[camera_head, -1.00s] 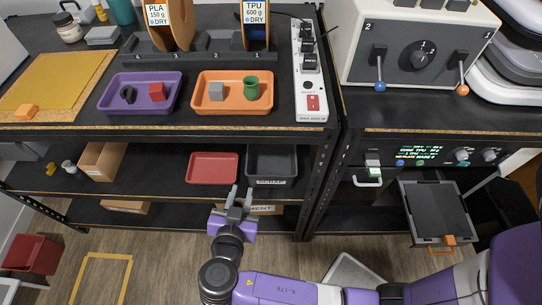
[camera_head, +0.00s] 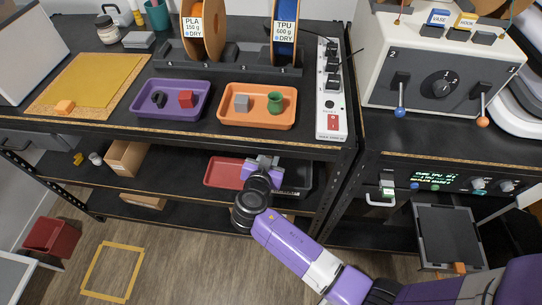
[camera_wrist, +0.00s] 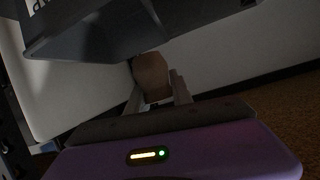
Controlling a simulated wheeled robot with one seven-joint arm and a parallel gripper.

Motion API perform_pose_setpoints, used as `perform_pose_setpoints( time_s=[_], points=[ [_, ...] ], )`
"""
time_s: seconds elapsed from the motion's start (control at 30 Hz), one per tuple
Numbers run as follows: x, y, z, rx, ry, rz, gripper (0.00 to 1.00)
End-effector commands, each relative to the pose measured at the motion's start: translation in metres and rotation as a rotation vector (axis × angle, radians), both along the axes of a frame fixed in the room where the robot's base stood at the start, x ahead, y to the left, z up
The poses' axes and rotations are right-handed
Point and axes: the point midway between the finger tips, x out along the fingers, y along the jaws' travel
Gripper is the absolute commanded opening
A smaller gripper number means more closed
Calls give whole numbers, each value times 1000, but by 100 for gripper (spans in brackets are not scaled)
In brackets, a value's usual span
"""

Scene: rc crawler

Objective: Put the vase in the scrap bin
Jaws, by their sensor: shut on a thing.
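My gripper (camera_head: 262,161) is at the lower shelf, in front of the near left part of the dark scrap bin (camera_head: 300,178), and hides part of it. In the wrist view my gripper (camera_wrist: 158,95) is shut on a brownish, faceted thing (camera_wrist: 152,76); it is in shadow and I cannot tell for sure what it is. A dark bin-like body with white lettering (camera_wrist: 100,32) fills the top of the wrist view, close beyond the fingers. A green vase-shaped thing (camera_head: 275,102) stands in the orange tray (camera_head: 257,120) on the bench top.
A red tray (camera_head: 221,172) lies left of the bin. The bench edge (camera_head: 230,143) overhangs the shelf. A grey cube (camera_head: 241,103) shares the orange tray; a purple tray (camera_head: 155,113) is beside it.

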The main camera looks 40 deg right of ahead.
Motion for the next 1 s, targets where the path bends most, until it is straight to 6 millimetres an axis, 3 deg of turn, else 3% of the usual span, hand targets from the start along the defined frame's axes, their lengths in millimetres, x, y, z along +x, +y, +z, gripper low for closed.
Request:
perform_pose_setpoints(
  time_s=[0.1,0.2,0.37,1.0],
  points=[
    [8,-14,2,0,-1,-4,0],
    [7,-12,-18,0,4,0,0],
    [7,-12,-33,0,0,-1,0],
    [7,-11,-42,1,-2,-1,0]
  ],
)
